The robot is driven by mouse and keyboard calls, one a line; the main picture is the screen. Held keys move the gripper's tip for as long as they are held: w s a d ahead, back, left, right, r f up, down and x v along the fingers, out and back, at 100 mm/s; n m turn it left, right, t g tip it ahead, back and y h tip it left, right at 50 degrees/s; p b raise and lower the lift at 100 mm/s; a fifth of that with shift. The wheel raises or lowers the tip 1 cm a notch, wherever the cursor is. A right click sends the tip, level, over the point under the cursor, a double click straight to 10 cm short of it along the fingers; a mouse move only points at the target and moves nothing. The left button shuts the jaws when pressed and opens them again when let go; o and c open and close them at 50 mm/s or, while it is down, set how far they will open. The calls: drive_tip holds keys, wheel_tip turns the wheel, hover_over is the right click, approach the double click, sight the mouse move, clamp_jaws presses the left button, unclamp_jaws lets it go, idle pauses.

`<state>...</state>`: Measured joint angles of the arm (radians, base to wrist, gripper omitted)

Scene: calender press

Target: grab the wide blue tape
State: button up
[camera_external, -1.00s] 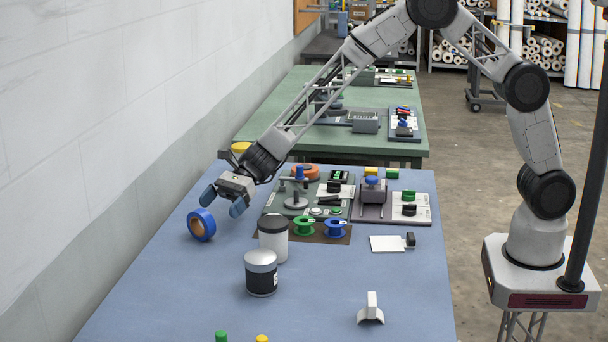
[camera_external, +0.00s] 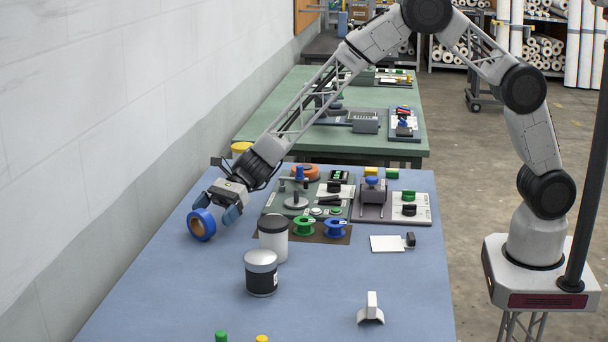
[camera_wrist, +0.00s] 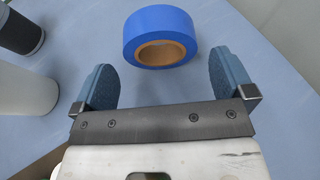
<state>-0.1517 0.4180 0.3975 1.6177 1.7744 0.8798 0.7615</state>
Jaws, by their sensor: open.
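The wide blue tape (camera_external: 201,224) is a blue roll with a brown core, standing on its rim on the blue table near its left side. It also shows in the wrist view (camera_wrist: 160,36), top middle, just beyond the fingertips. My gripper (camera_external: 216,206) is right behind the tape and low over the table. In the wrist view its two blue fingers (camera_wrist: 161,72) are spread and empty, with the tape ahead of the gap between them. In the external view the gripper overlaps the tape's upper edge; I cannot tell if they touch.
A white jar with a dark lid (camera_external: 273,240) and a black jar with a silver lid (camera_external: 261,274) stand right of the tape. Green and blue spools (camera_external: 304,226) and a press panel (camera_external: 288,199) lie behind them. The table's front left is clear.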

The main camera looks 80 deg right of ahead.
sight(201, 224)
drive_tip(key=shift+a, duration=0.1)
drive_tip(key=shift+x, duration=2.55)
drive_tip(key=shift+c, duration=0.5)
drive_tip(key=c, duration=0.6)
drive_tip(key=shift+r, duration=0.1)
drive_tip(key=shift+c, duration=0.2)
drive_tip(key=shift+r, duration=4.95)
